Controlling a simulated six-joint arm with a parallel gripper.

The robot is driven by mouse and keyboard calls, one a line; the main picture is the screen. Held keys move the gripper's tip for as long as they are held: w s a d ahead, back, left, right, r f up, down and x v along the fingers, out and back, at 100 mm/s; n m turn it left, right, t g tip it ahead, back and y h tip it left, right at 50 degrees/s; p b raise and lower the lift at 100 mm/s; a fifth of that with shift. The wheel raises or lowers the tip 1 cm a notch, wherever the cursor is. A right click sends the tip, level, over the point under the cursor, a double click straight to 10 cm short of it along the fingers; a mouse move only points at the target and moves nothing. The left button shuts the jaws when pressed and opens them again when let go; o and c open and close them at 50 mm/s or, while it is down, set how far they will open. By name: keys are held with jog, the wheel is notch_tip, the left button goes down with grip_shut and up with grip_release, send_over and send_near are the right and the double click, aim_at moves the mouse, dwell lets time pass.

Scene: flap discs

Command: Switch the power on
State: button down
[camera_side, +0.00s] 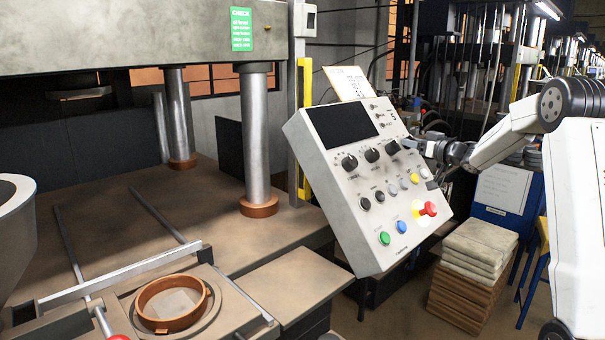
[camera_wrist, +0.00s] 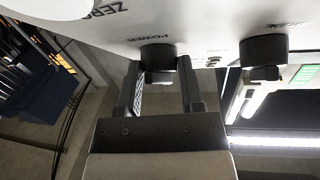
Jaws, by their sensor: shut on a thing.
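The control panel (camera_side: 345,190) is a tilted light-grey box with a dark screen and three black knobs below it. The power knob (camera_wrist: 157,56) is black and sits under the label POWER in the wrist view. The rightmost knob of the row (camera_side: 391,147) shows in the side view, beside my gripper (camera_side: 412,147). In the wrist view my gripper (camera_wrist: 161,82) has one finger on each side of the power knob and is shut on it. The knob's pointer and exact setting cannot be read.
A second black knob (camera_wrist: 264,55) is close to the right of my gripper. A red emergency button (camera_side: 428,208), a green button (camera_side: 384,238) and a blue button (camera_side: 401,226) are lower on the panel. A press with steel columns (camera_side: 256,130) stands left. Stacked slabs (camera_side: 478,246) lie below right.

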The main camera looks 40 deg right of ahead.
jog(key=m+g+h, duration=0.1)
jog(key=m, duration=0.1)
jog(key=m+g+h, duration=0.1)
jog(key=m+h, duration=0.1)
jog(key=m, duration=0.1)
jog(key=m+h, duration=0.1)
jog(key=m, duration=0.1)
jog(key=shift+w+a+r+g, duration=0.15)
jog(key=shift+a+g, duration=0.1)
jog(key=shift+g, duration=0.15)
jog(key=shift+m+g+h, duration=0.8)
jog(key=shift+m+g, duration=0.1)
jog(key=shift+m, duration=0.9)
jog(key=shift+r+m+g+h, duration=0.1)
jog(key=shift+m+g+h, duration=0.3)
jog(key=shift+m+g, duration=0.9)
jog(key=shift+c, duration=1.2)
grip_release()
jog(key=shift+m+t, duration=0.3)
jog(key=shift+a, duration=0.1)
jog(key=v, duration=0.7)
jog(key=shift+s+a, duration=0.25)
jog(key=shift+r, duration=0.1)
